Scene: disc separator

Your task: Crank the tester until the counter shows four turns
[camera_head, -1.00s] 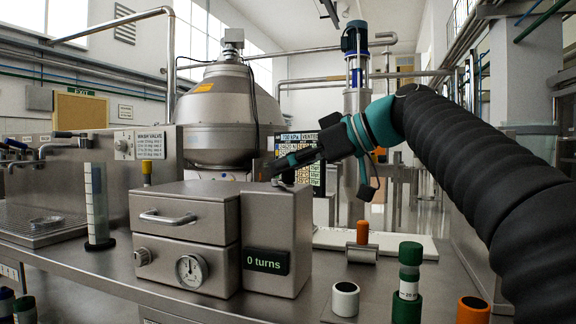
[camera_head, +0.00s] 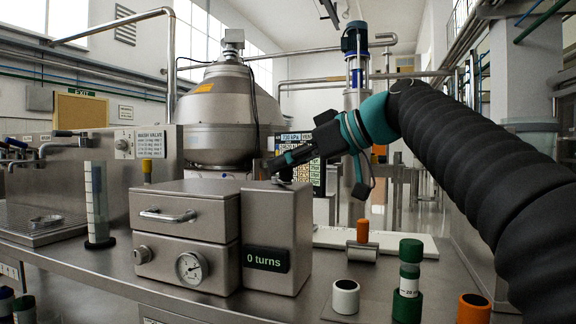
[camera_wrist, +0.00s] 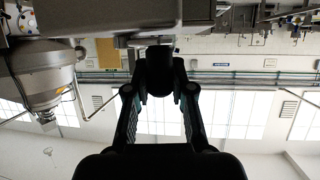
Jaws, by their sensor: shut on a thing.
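The tester (camera_head: 185,220) is a grey metal box on the bench, with a drawer handle (camera_head: 168,216) and a round dial (camera_head: 190,268) on its front. Its taller right part carries the counter (camera_head: 265,258), which reads "0 turns". My gripper (camera_head: 272,166) is just above the top of that right part, by a small metal crank piece (camera_head: 283,181). It is shut on the crank's handle, which the fingers mostly hide.
A graduated cylinder (camera_head: 95,205) stands left of the tester. A metal roller with an orange knob (camera_head: 362,231), a white cup (camera_head: 345,297), a green-capped vial (camera_head: 410,268) and an orange cup (camera_head: 473,309) are at the right. A screen (camera_head: 300,150) stands behind my gripper.

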